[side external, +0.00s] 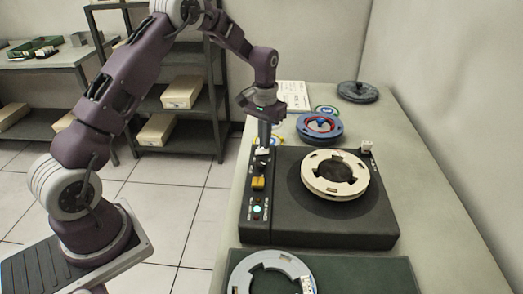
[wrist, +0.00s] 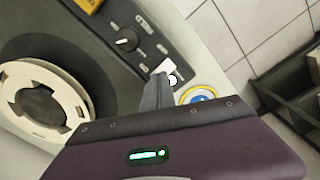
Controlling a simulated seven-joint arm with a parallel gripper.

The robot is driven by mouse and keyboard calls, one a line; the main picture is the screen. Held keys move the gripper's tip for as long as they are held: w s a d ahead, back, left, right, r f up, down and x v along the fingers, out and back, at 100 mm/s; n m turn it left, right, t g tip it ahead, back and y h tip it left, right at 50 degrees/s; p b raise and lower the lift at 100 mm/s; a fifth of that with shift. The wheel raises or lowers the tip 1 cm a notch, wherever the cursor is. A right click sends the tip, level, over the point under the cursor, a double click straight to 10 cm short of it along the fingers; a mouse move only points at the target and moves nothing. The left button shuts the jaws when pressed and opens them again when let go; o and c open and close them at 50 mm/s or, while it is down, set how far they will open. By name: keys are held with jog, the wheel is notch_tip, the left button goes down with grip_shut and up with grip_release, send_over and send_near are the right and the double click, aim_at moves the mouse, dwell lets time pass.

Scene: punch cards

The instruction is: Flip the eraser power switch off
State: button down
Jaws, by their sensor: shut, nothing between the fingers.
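The eraser (side external: 330,225) is a dark box on the bench with a cream reel (side external: 335,174) on top and a control strip along its left side. A white switch (side external: 262,151) sits at the far end of the strip; it also shows in the wrist view (wrist: 167,67). My gripper (side external: 264,145) is shut and empty, pointing down with its tips at this switch. I cannot tell whether they touch. In the wrist view my fingers (wrist: 157,88) hide part of it. A lamp (side external: 257,209) glows pale green on the strip. The labels are too small to read.
A yellow block (side external: 258,183) and a black knob (wrist: 127,40) are on the strip. A blue reel (side external: 320,126) and dark reel (side external: 358,92) lie behind the eraser. Another pale reel (side external: 272,272) lies in front. Bare bench (side external: 430,190) lies to the right.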

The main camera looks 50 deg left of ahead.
jog(key=shift+f, duration=0.7)
dwell(0.3)
jog(key=shift+r, duration=3.55)
